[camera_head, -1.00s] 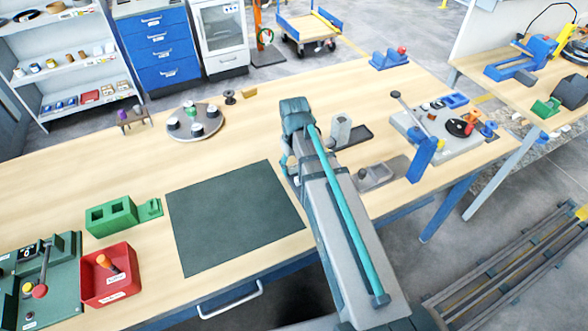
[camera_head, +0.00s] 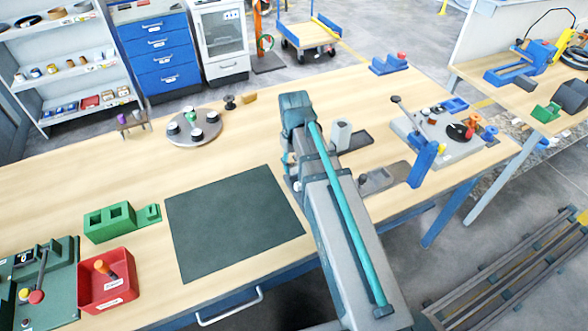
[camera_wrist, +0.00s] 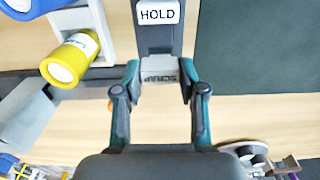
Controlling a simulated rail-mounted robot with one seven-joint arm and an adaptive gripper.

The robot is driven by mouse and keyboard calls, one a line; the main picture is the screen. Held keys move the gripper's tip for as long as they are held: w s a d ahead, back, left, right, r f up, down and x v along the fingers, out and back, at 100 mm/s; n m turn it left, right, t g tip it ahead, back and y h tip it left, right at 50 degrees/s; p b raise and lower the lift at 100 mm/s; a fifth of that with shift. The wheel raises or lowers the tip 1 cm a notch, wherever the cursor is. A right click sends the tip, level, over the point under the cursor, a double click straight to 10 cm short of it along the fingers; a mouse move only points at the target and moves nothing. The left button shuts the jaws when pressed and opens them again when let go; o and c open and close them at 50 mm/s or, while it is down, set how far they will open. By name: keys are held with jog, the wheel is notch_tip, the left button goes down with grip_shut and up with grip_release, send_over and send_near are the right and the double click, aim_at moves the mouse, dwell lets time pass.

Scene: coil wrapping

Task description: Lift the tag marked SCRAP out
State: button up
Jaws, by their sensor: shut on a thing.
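The SCRAP tag (camera_wrist: 161,75) is a grey plate with dark lettering, in the middle of the wrist view. My gripper (camera_wrist: 159,68) has a finger on each side of it and is shut on it. The tag is at the near end of a dark grey holder (camera_wrist: 157,42). Whether it is clear of the holder I cannot tell. A white label marked HOLD (camera_wrist: 158,12) is just beyond it. In the head view my arm hides the gripper and the tag.
A yellow cylinder (camera_wrist: 72,58) in a pale stand is left of my gripper in the wrist view. A dark mat (camera_head: 232,220) lies on the bench left of my arm. A round tray (camera_head: 193,128) with several parts stands farther back. A grey block (camera_head: 341,134) is right of my arm.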

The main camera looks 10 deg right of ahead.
jog(key=s+r, duration=0.1)
jog(key=r, duration=0.1)
jog(key=s+r+b, duration=0.1)
jog(key=s, duration=0.1)
jog(key=s+r+b, duration=0.1)
jog(key=s+r, duration=0.1)
jog(key=shift+s+d+r, duration=0.1)
jog(key=shift+d+r, duration=0.15)
jog(key=shift+r, duration=0.05)
jog(key=s+r+b, duration=0.2)
jog(key=s+r, duration=0.2)
jog(key=s, duration=0.4)
jog(key=shift+s+d, duration=0.3)
jog(key=shift+d, duration=0.15)
jog(key=shift+a, duration=0.1)
